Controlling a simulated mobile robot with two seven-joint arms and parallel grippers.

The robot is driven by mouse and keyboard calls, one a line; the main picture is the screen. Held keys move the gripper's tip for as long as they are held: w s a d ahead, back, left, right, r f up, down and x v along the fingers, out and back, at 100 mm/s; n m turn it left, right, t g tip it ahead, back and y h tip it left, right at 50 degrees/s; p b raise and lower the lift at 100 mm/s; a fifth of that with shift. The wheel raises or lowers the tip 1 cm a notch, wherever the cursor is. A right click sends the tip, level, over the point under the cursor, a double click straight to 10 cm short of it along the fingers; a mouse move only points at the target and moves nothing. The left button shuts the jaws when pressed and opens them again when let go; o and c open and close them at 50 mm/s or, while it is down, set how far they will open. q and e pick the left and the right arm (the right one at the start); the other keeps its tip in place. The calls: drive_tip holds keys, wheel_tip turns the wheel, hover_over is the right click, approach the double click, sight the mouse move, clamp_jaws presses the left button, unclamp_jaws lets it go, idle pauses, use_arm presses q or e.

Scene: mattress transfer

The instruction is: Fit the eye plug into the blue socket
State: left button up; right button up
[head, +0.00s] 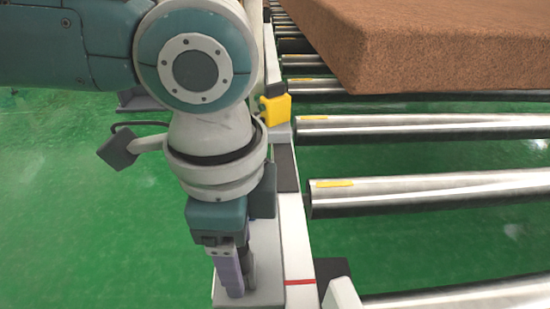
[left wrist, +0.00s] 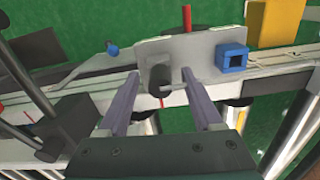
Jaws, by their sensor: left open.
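My left gripper (head: 236,288) points down over a grey bracket beside the conveyor rail. In the left wrist view its two purple-grey fingers (left wrist: 160,75) are open, one on each side of a dark cylindrical plug (left wrist: 158,78). This is probably the eye plug; I cannot tell whether the fingers touch it. The plug stands at the grey bracket plate (left wrist: 180,44). The blue socket (left wrist: 233,58), with a dark square opening, sits to the right of the plug in the left wrist view. It is hidden in the head view. My right gripper is not in view.
The pale conveyor rail (head: 285,190) and metal rollers (head: 420,190) lie right of my arm. A brown mattress (head: 440,50) rests on the far rollers. A yellow block (head: 275,110) is on the rail; a yellow part (left wrist: 275,22) shows near the socket. Green floor (head: 90,220) is clear at left.

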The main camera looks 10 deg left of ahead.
use_arm(q)
clamp_jaws()
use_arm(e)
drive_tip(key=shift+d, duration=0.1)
use_arm(q)
drive_tip(key=shift+r, duration=0.1)
idle(0.5)
